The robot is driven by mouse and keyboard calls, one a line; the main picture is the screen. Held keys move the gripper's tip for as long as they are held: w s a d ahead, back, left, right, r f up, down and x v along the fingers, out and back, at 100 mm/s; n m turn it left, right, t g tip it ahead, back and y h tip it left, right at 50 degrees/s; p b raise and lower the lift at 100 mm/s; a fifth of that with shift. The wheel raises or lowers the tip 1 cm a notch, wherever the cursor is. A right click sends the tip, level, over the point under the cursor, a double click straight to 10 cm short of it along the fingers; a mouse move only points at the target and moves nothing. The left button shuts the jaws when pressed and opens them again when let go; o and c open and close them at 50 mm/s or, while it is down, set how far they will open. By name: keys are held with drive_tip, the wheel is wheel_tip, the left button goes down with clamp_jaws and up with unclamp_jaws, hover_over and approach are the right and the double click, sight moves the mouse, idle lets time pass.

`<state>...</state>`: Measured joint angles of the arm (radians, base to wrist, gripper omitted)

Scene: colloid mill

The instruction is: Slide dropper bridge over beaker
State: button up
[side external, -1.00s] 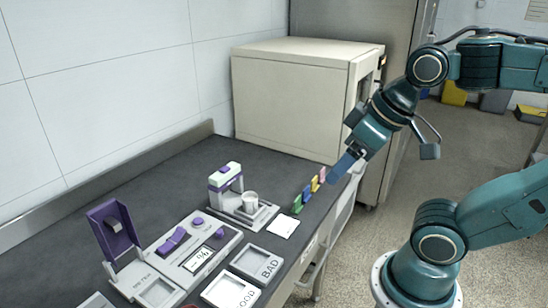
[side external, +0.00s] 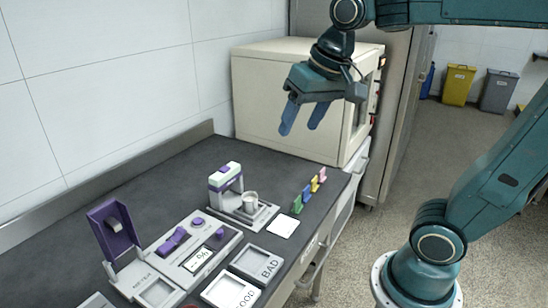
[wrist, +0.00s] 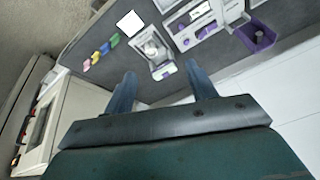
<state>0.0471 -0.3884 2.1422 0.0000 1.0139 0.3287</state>
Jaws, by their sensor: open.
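The dropper bridge (side external: 226,178) is a white and purple arch on a grey base plate (side external: 262,217), on the dark bench. The small grey beaker (side external: 250,201) stands on the same base, to the right of the bridge and apart from it. In the wrist view the beaker (wrist: 151,48) and bridge (wrist: 163,72) show beyond my fingertips. My gripper (side external: 302,133) is open and empty, pointing down, high above the bench's back part, right of and well above the bridge.
Several coloured tabs (side external: 308,190) and a white card (side external: 284,228) lie near the right edge. A purple and grey meter unit (side external: 190,250) and GOOD and BAD trays (side external: 257,264) are in front.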

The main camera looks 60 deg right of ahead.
drive_tip(key=w+d+m+g, duration=0.15)
drive_tip(key=w+m, duration=0.25)
drive_tip(key=w, duration=0.6)
drive_tip(key=m+g, duration=0.3)
drive_tip(key=m, duration=0.7)
hover_over(225, 168)
wheel_tip(225, 168, down, 12)
drive_tip(key=shift+a+f, duration=0.1)
wheel_tip(225, 168, down, 14)
drive_tip(key=shift+r, duration=0.1)
